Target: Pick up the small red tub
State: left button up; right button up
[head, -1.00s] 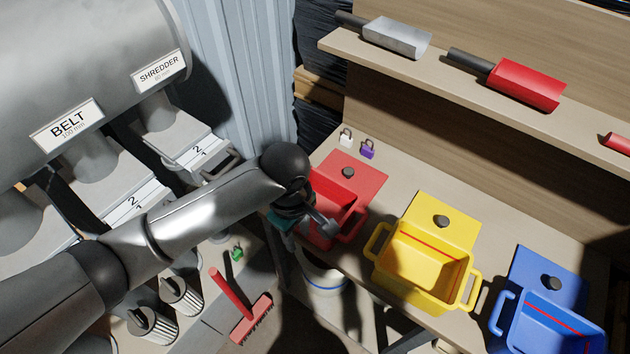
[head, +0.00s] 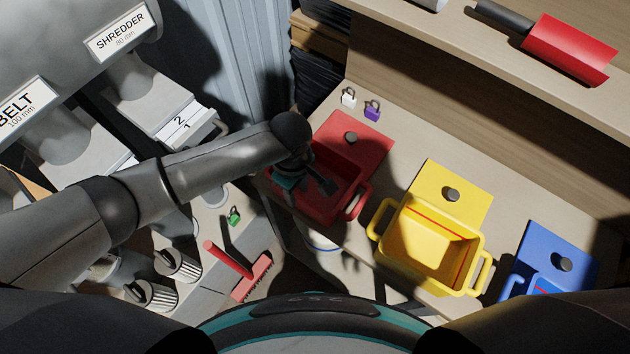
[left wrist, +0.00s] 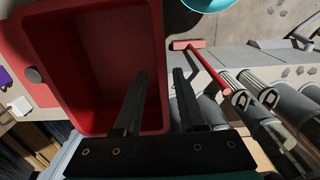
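The small red tub (head: 358,203) stands at the left end of the bench, near its front edge, in front of a red panel (head: 362,132) with a dark knob. My left gripper (head: 309,190) is at the tub's left side and hides part of it. In the left wrist view my left gripper (left wrist: 160,76) is open, with one finger over the inside of the red tub (left wrist: 159,40) and the other outside, its side wall between them. Contact with the wall cannot be told. The tub looks empty. My right gripper is not in view.
A yellow tub (head: 379,219) and a blue tub (head: 513,284) stand to the right on the bench. White (head: 348,97) and purple (head: 372,110) padlocks lie behind. A red brush (head: 250,279) and green padlock (head: 234,216) are at lower left. A shelf overhangs the back.

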aim_at(298, 200)
pick_arm(q)
jog(key=shift+f+b, duration=0.65)
jog(key=shift+f, duration=2)
jog(key=shift+c, duration=0.3)
jog(key=shift+a, duration=0.1)
grip_shut()
jog(key=shift+w, duration=0.1)
